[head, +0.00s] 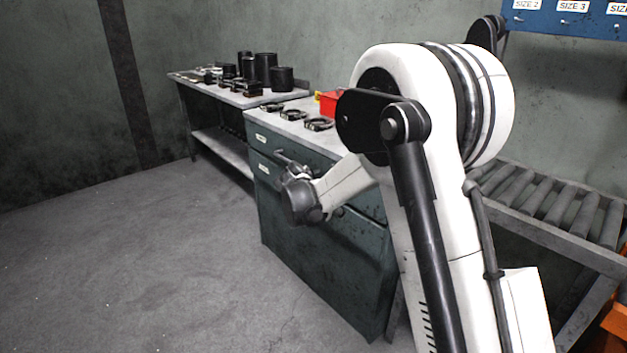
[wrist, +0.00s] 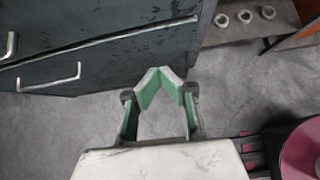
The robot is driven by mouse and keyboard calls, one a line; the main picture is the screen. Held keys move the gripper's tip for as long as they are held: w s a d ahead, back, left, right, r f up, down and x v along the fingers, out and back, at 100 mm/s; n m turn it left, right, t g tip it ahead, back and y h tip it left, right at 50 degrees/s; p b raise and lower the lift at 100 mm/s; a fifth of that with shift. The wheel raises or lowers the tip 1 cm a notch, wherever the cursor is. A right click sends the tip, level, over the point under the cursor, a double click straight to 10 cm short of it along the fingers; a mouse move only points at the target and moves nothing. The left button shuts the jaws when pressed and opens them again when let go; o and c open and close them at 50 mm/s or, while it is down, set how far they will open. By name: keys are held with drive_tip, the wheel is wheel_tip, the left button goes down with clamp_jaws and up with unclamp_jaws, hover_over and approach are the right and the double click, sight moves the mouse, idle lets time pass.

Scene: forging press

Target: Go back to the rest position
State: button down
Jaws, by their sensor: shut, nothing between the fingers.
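My gripper (wrist: 166,78) is shut, its green-padded fingertips meeting in the wrist view with nothing between them. Grey floor shows beyond the fingers. In the head view my gripper (head: 283,158) is small and partly hidden by my dark wrist. It appears in front of the teal drawer cabinet (head: 330,250), below the level of its top. I cannot tell the exact gap to the cabinet front. My white arm covers much of the right half of the head view.
Black ring tools (head: 319,124) and a red box (head: 328,103) lie on the cabinet. A bench (head: 225,95) with black cylinders stands behind. A roller conveyor (head: 560,205) is at right. Drawer handles (wrist: 50,80) face the wrist camera. Open floor (head: 140,270) lies left.

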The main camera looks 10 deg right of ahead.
drive_tip(key=s+d+r+m+y+p, duration=0.2)
drive_tip(key=s+r+m+y+p, duration=0.25)
drive_tip(key=s+r+m, duration=1)
drive_tip(key=s+a+r+m+t+y+p, duration=0.1)
drive_tip(key=s+r+m+p, duration=0.2)
drive_tip(key=s, duration=1)
drive_tip(key=s+a+r+m+t+y+p, duration=0.1)
drive_tip(key=s+r+m, duration=0.5)
drive_tip(key=s, duration=0.7)
drive_tip(key=shift+s+a+y+p, duration=0.2)
drive_tip(key=shift+a+y+p, duration=0.25)
drive_tip(key=shift+p, duration=0.45)
drive_tip(key=shift+t, duration=0.3)
